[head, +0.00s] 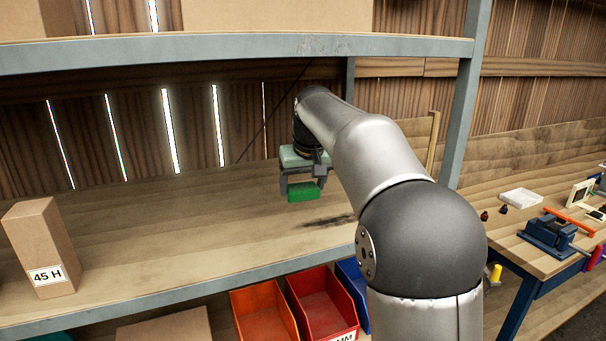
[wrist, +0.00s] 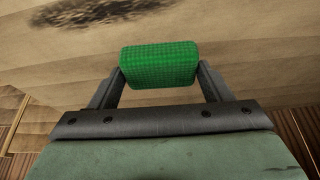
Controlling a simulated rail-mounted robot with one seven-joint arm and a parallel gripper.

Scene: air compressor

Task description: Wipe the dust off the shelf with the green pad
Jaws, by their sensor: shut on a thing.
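My gripper (head: 302,187) is over the wooden shelf (head: 200,225), toward its right part. It is shut on the green pad (head: 304,191), a small bright green block. The pad (wrist: 159,66) sits between both fingers in the wrist view. I cannot tell whether its underside touches the shelf. A dark dust patch (head: 330,221) lies on the shelf to the right of the pad and nearer the front edge. In the wrist view the dust (wrist: 100,12) shows at the top left, apart from the pad.
A cardboard box (head: 40,248) marked 45 H stands at the shelf's left. A metal upright (head: 466,95) bounds the right, and an upper shelf (head: 240,48) is overhead. Red and orange bins (head: 322,303) are below. A bench with a blue vise (head: 550,236) is at right. The shelf middle is clear.

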